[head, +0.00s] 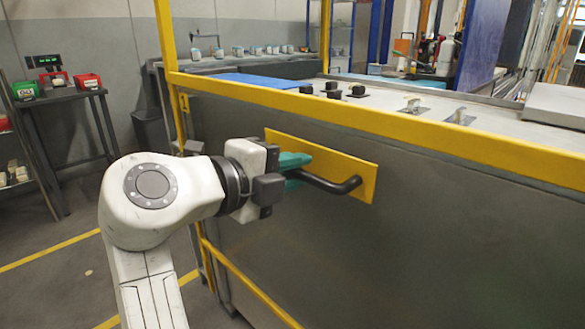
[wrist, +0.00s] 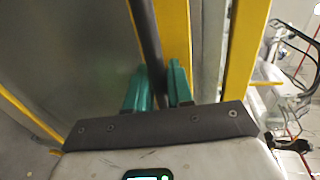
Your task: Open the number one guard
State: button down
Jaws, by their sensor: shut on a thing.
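The number one guard (head: 330,225) is a grey panel in a yellow frame, with a yellow "1" mark (head: 184,103) at its left post. A black bar handle (head: 335,185) stands out from a yellow plate (head: 350,175) on the panel. My gripper (head: 293,168) has green fingers shut on the left part of the handle. In the wrist view the handle (wrist: 148,45) runs between the two green fingertips of my gripper (wrist: 160,85). The handle's left end is hidden behind my gripper in the head view.
Behind the guard is a worktop with black knobs (head: 333,88) and metal clamps (head: 460,117). At the left stand a dark table (head: 70,97) with red and green bins and a dark waste bin (head: 150,130). The floor (head: 50,285) at the lower left is clear, with yellow lines.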

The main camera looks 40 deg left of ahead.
jog(key=c, duration=1.1)
grip_release()
jog(key=shift+c, duration=0.2)
jog(key=shift+s, duration=0.1)
jog(key=p+v, duration=0.2)
jog(key=v, duration=0.8)
jog(key=shift+s, duration=0.3)
jog(key=shift+r, duration=0.1)
